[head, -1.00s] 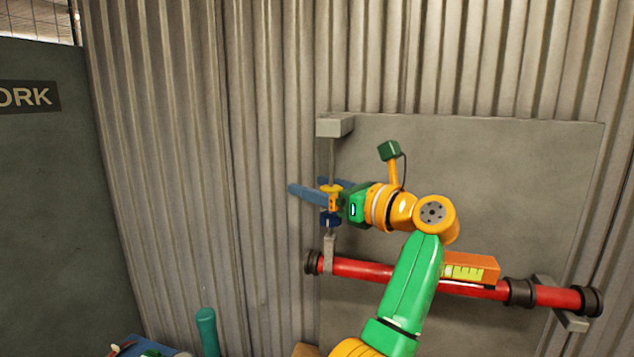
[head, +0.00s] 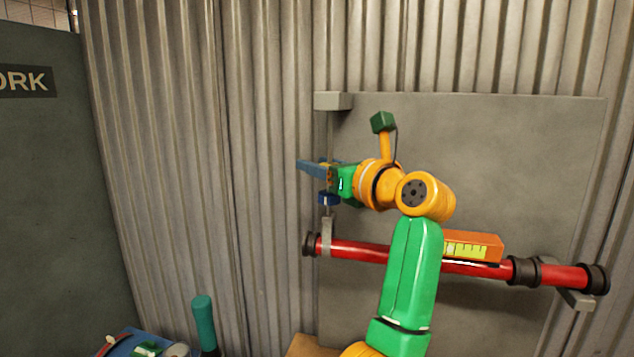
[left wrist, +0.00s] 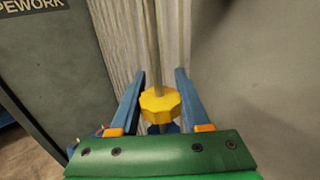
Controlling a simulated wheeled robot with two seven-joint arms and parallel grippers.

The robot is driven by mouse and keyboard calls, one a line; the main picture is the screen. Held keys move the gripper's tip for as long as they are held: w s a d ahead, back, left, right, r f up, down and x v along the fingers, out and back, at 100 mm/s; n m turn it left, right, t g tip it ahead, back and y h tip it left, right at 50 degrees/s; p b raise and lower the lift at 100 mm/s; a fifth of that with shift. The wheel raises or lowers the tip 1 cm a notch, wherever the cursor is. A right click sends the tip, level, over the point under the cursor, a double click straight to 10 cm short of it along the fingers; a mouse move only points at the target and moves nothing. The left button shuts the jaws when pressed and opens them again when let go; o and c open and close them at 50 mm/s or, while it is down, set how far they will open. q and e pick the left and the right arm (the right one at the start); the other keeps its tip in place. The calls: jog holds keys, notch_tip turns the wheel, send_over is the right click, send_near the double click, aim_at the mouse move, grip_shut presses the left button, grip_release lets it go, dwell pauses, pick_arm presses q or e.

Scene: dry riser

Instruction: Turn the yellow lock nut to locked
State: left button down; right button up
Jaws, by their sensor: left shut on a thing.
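The yellow lock nut (left wrist: 160,103) sits around a thin upright rod (left wrist: 151,40), between the two blue fingers of my left gripper (left wrist: 160,80). The left gripper (head: 316,169) is shut on the nut. In the head view the nut is mostly hidden behind a finger, with only a small yellow patch showing. A dark blue collar (head: 329,199) is on the rod just below the fingers. My right gripper is not in view.
The rod runs between a grey bracket (head: 333,101) above and a clamp (head: 327,234) on the red pipe (head: 358,251). An orange spirit level (head: 472,246) rests on the pipe. A grey board (head: 530,180) stands close behind my arm. A teal bottle-like object (head: 204,324) is at lower left.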

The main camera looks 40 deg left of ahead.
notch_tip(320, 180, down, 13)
jog(key=b, duration=1.2)
pick_arm(q)
jog(key=d+m+t+h+p, duration=0.1)
jog(key=m+t+h+p, duration=0.2)
jog(key=m+h, duration=0.5)
jog(key=w+d+m+t+h+p, duration=0.1)
jog(key=d+m+t+h+p, duration=0.1)
jog(key=m+h, duration=0.6)
jog(key=d+m+t+h+p, duration=0.2)
jog(key=m+t+h+p, duration=0.3)
jog(key=h, duration=0.8)
jog(key=shift+w+m+h+p, duration=0.15)
jog(key=shift+m+h+p, duration=0.05)
jog(key=shift+m, duration=0.65)
jog(key=shift+w+m+h+p, duration=0.15)
jog(key=shift+m+h+p, duration=0.05)
jog(key=shift+m, duration=0.65)
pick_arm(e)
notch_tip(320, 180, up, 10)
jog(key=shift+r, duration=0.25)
pick_arm(q)
jog(key=shift+c, duration=1.9)
grip_release()
